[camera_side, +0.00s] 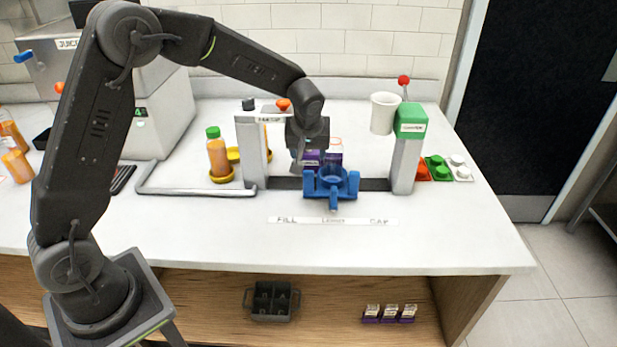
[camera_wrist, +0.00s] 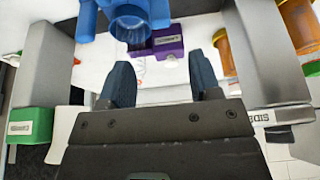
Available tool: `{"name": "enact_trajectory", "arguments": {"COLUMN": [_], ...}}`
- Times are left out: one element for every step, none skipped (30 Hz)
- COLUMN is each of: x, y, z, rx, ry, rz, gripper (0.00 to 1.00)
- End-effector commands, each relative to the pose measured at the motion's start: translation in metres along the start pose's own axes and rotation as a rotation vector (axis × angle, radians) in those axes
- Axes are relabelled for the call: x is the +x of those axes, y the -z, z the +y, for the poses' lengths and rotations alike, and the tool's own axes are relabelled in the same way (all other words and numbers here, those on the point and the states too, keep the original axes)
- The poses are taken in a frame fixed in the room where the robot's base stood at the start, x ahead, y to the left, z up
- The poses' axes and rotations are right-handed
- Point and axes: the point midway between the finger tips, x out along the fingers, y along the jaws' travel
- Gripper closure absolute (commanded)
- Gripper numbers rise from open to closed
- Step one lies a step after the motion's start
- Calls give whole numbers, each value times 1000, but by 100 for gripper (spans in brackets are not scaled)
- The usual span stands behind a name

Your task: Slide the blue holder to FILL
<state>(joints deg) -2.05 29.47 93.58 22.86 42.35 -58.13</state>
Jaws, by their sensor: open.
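The blue holder (camera_side: 345,184) sits on the dark rail (camera_side: 375,184) in the side view, above the middle word of the label strip (camera_side: 332,221), which reads FILL at its left and CAP at its right. Its round cup looks empty. The holder also shows at the top of the wrist view (camera_wrist: 130,22). My gripper (camera_side: 300,160) is just behind and left of the holder in the side view. In the wrist view my gripper (camera_wrist: 165,85) has its two fingers apart with nothing between them. I cannot tell whether it touches the holder.
A grey post with a green top (camera_side: 410,122) stands at the rail's right end, and a white post (camera_side: 249,150) at its left. A green-capped juice bottle (camera_side: 217,155) stands left. The counter's front is clear.

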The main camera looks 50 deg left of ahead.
Motion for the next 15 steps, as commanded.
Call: {"name": "enact_trajectory", "arguments": {"x": [7,11,18,24,30,38,45,51,59,66,72,80,85,91,98], "y": [0,0,-1,-1,-1,-1,-1,-1,-1,-1,-1,-1,-1,-1,-1], "z": [-1,-1,-1,-1,-1,-1,-1,-1,-1,-1,-1,-1,-1,-1,-1], "rx": [0,0,0,1,1,2,3,3,2,1,1,1,2,2,2], "ry": [2,3,3,3,4,3,4,3,3,3,3,3,3,2,1], "rz": [-2,-3,-3,-4,-5,-4,-4,-4,-4,-5,-5,-4,-4,-3,-3], "gripper": [43,43,43,43,43,43,43,43,43,43,43,43,43,43,43]}}
